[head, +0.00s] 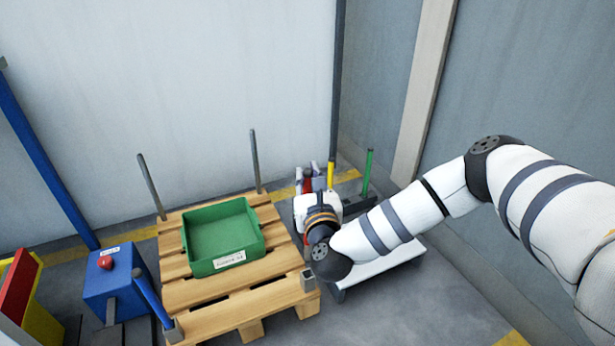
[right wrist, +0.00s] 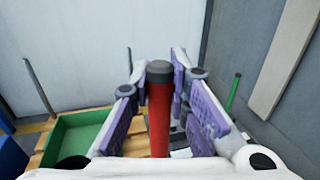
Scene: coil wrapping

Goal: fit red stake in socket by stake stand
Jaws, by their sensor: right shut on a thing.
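The red stake (right wrist: 159,118) has a dark cap and stands upright between the purple finger pads of my right gripper (right wrist: 167,100). In the head view a small part of the red stake (head: 307,184) shows above my wrist, at the stake stand. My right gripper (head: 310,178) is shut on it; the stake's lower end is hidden. The stake stand (head: 384,268) is a low white-topped bench, partly behind my right arm. A grey socket (head: 308,281) sits at the pallet's front right corner, beside the stand, and looks empty. My left gripper is not in view.
A yellow stake (head: 331,173) and a green stake (head: 368,172) stand near my gripper. The wooden pallet (head: 215,318) carries a green bin (head: 222,237). Grey stakes (head: 151,186) rise at its back corners, and a blue stake (head: 152,299) leans at its front left.

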